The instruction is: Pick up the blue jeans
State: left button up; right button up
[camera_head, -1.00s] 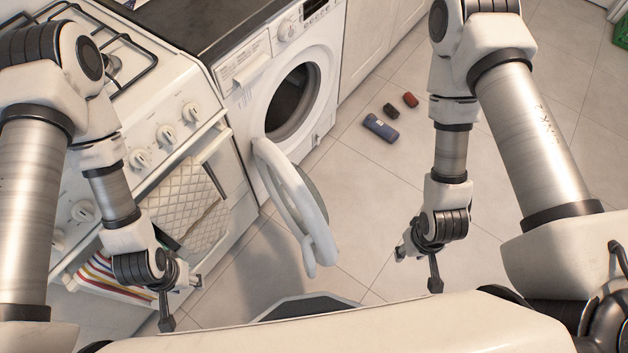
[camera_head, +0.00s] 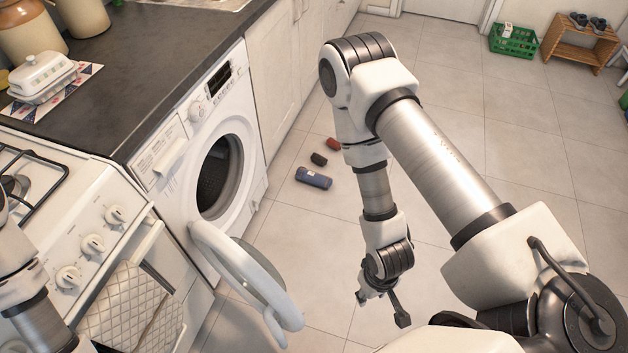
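A rolled blue cloth item (camera_head: 313,178), which looks like the blue jeans, lies on the floor tiles in front of the washer. My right gripper (camera_head: 381,308) hangs in front of it, lower in the picture and to the right, well apart from it. Its two fingers are spread and nothing is between them. My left arm shows only at the lower left edge, and its gripper is outside the picture.
A dark roll (camera_head: 319,159) and a red roll (camera_head: 333,144) lie just behind the blue one. The washer (camera_head: 218,170) has its round door (camera_head: 245,280) swung open. The stove (camera_head: 85,240) stands left. A green crate (camera_head: 513,40) and wooden rack (camera_head: 580,42) stand far back. Floor between is clear.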

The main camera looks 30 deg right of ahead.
aim_at(315, 179)
jog(key=i+l, duration=0.1)
jog(key=l, duration=0.7)
jog(key=i+l+u, duration=0.15)
jog(key=l, duration=1.45)
jog(key=i+l, duration=0.35)
jog(key=i+l+u, duration=0.1)
jog(key=i+l, duration=0.2)
jog(key=l, duration=0.2)
jog(key=i+l, duration=0.35)
jog(key=i+l+u, duration=0.1)
jog(key=i+l, duration=0.2)
jog(key=l, duration=0.2)
